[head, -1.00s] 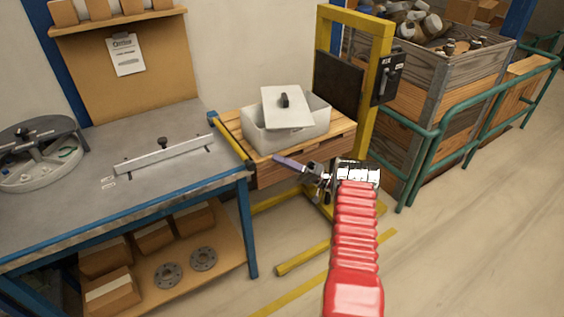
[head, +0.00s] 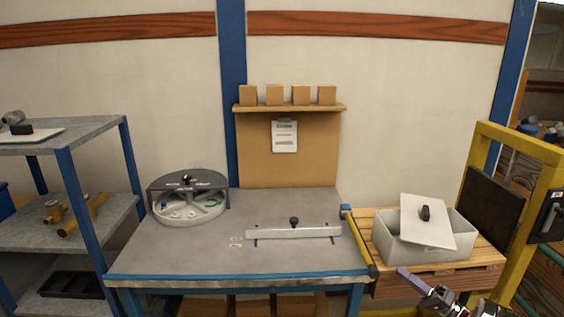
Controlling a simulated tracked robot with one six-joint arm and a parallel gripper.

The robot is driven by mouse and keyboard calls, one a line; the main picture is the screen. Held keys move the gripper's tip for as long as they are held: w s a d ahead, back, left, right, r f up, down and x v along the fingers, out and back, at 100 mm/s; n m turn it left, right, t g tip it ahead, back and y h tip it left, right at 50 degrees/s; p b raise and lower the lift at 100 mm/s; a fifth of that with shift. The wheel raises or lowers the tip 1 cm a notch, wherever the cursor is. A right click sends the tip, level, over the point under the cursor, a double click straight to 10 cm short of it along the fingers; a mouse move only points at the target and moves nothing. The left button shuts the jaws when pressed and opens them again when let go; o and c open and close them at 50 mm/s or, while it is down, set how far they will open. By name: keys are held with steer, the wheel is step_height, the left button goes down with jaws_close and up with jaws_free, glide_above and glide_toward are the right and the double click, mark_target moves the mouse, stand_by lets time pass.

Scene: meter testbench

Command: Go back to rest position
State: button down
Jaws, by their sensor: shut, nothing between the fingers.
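My gripper (head: 420,284) shows at the lower right of the head view, in front of the wooden stand (head: 445,275). Its fingers look shut, with nothing seen between them. The rest of my arm is mostly cut off by the bottom edge. A white bin (head: 402,246) sits on the stand above my gripper. Its white lid (head: 422,208) with a black knob lies tilted across the bin's top. My gripper is apart from the lid.
A grey workbench (head: 285,262) with blue edges stands in the middle. It carries a round divided tray (head: 190,217) and a metal bar with a knob (head: 294,233). A shelf rack (head: 98,217) stands left. A yellow frame (head: 545,190) borders the stand on the right.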

steer(key=a+r+n+g+h, duration=0.1)
steer(key=a+r+n+g, duration=0.1)
steer(key=a+r+g, duration=0.85)
steer(key=s+a+r+g+h, duration=0.15)
steer(key=s+a+r, duration=0.25)
steer(key=a, duration=0.4)
steer(key=s+a+r+h, duration=0.2)
steer(key=s+a+r, duration=0.15)
steer(key=a, duration=0.35)
steer(key=s+a+r+g+h, duration=0.1)
steer(key=s+a+r+h, duration=0.15)
steer(key=s, duration=0.55)
steer(key=s+a+r+h, duration=0.1)
steer(key=s+a+h, duration=0.3)
steer(key=s, duration=0.3)
steer(key=s+d+t+h, duration=0.1)
steer(key=s+t+h, duration=0.1)
steer(key=s, duration=0.5)
steer(key=s+d+n+t+h, duration=0.1)
steer(key=s+d+t+h, duration=0.1)
steer(key=s+h, duration=0.2)
steer(key=shift+s+d+r, duration=0.15)
steer(key=shift+s+d, duration=0.1)
steer(key=shift+s, duration=1.55)
